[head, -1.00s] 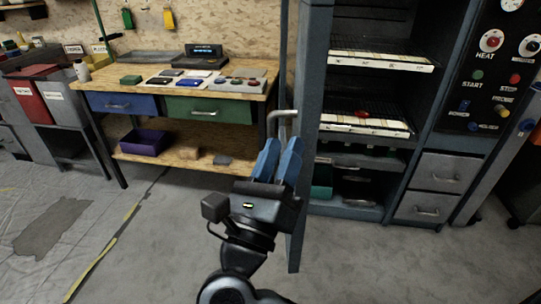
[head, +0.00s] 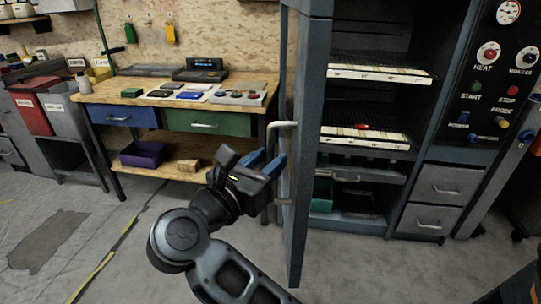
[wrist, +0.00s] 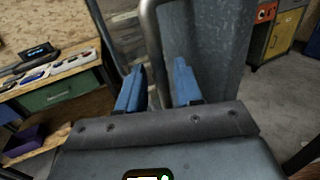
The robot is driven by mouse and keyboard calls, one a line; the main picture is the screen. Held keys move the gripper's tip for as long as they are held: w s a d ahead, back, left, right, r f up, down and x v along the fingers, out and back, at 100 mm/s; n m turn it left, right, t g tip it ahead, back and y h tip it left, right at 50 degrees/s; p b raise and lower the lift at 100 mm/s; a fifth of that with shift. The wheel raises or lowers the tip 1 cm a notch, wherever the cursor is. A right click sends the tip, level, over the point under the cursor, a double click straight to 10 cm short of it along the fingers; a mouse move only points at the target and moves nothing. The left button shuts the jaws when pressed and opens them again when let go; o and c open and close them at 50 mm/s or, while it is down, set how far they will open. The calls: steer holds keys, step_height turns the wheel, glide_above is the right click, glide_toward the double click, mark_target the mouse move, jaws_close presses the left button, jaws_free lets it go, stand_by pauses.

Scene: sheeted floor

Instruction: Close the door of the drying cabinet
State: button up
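The drying cabinet (head: 416,215) stands at the right, its shelves exposed. Its grey-blue door (head: 308,160) stands open, nearly edge-on in the head view, and hangs down in front of the cabinet's left side. A metal bar handle (head: 283,124) sticks out from the door's left face; it also shows in the wrist view (wrist: 152,40). My gripper (head: 273,164) is beside that face, at the handle, pointing right. In the wrist view its blue fingers (wrist: 158,85) are apart, and the handle bar appears in the gap between them. I cannot tell whether they touch it.
A wooden workbench (head: 110,92) with blue and green drawers stands behind my arm at the left. A purple bin (head: 143,154) sits on its lower shelf. Racks with pale strips (head: 378,73) are inside the cabinet. The floor (head: 360,262) in front of the cabinet is clear.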

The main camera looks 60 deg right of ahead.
steer(key=shift+d, duration=0.7)
jaws_close()
